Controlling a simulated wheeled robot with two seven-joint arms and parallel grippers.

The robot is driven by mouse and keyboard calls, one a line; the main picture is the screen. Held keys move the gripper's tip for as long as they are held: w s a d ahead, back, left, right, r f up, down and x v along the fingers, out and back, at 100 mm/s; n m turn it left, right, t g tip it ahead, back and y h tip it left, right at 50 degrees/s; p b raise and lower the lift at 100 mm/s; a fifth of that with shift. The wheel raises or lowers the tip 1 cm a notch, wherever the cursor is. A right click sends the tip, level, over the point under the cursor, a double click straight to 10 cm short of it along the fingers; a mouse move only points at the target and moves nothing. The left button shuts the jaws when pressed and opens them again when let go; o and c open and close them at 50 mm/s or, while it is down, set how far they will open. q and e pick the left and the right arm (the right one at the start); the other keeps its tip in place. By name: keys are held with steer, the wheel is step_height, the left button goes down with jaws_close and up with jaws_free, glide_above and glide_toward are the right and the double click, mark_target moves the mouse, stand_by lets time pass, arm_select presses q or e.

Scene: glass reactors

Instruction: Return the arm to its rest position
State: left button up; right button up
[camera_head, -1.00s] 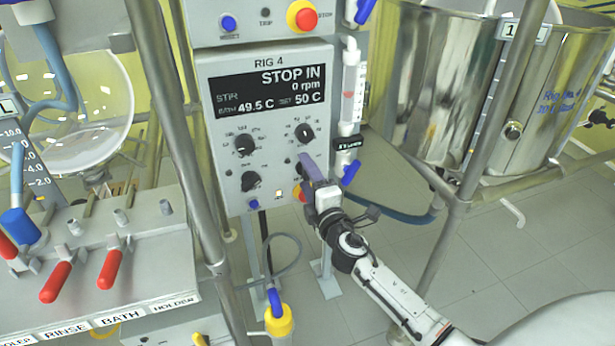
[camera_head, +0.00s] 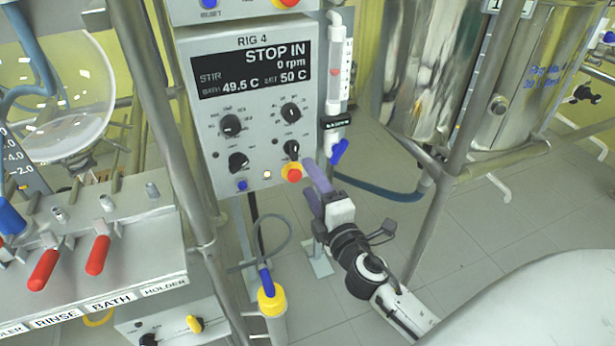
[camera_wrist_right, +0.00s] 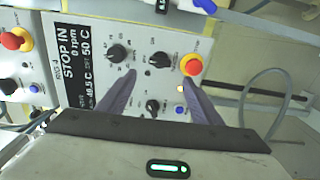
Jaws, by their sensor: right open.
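My right gripper (camera_head: 314,190) is in front of and below the lower right corner of the RIG 4 control panel (camera_head: 215,160). Its two purple fingers are spread apart with nothing between them. In the right wrist view the open fingers (camera_wrist_right: 155,100) frame the panel's lower knob (camera_wrist_right: 153,106), and a red button with a yellow collar (camera_wrist_right: 191,65) is near the right finger. The panel display (camera_head: 251,69) reads STOP IN, 0 rpm, 49.5 C and 50 C. My left gripper is not in view.
A metal post (camera_head: 455,150) stands right of my right arm, before a steel vessel (camera_head: 430,70). A blue hose (camera_head: 385,190) runs behind the gripper. A yellow-capped cylinder (camera_head: 271,301) is below the panel. A bench with red handles (camera_head: 97,255) is at left. Grey floor (camera_head: 490,220) is open at right.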

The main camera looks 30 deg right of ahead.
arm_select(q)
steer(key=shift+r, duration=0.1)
arm_select(e)
steer(key=shift+f, duration=0.1)
stand_by(0.3)
arm_select(q)
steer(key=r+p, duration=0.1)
steer(key=p, duration=0.1)
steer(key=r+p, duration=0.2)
steer(key=p, duration=0.1)
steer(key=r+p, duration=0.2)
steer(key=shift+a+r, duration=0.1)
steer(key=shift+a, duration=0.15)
arm_select(e)
steer(key=s+a+f+m+g+y, duration=0.2)
steer(key=s+a+f+m+g, duration=0.1)
steer(key=s, duration=0.4)
steer(key=s+a+f+m+g+y, duration=0.2)
steer(key=s+a+f+m+g, duration=0.1)
steer(key=s+a+f+m, duration=0.3)
steer(key=s+a+f+m+g+y, duration=0.2)
steer(key=s+a+f, duration=0.4)
steer(key=s, duration=0.3)
steer(key=a+m+g, duration=0.1)
steer(key=m, duration=0.1)
steer(key=shift+s+a+m, duration=0.25)
steer(key=shift+a+m, duration=0.05)
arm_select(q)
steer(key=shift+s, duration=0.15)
